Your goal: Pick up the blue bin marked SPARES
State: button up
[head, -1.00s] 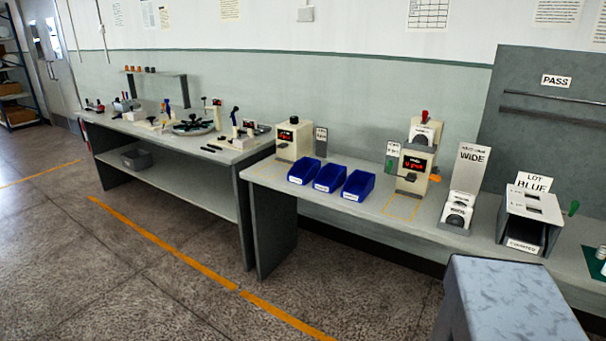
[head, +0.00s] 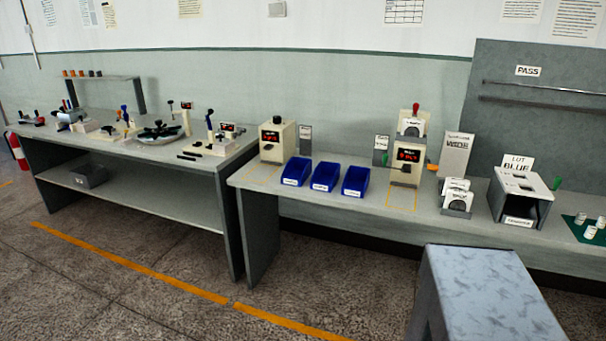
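Three blue bins stand side by side on the right-hand bench: a left one (head: 296,172), a middle one (head: 326,177) and a right one (head: 356,181). Each has a small white label on its front. The lettering is too small to read, so I cannot tell which one is marked SPARES. The bins look upright and sit slightly apart between two cream machines. My gripper is not in view.
The bench (head: 460,231) also bears a left cream machine (head: 278,141), a right cream machine (head: 407,161) and a LOT BLUE box (head: 520,196). A grey block-like stand (head: 490,290) rises in front of it at right. Floor before the left bench (head: 140,143) is clear.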

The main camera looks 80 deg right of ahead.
aim_at(297, 172)
jog(key=z, duration=0.45)
jog(key=i, duration=0.55)
jog(key=z, duration=0.75)
jog(key=i, duration=0.55)
jog(key=z, duration=0.35)
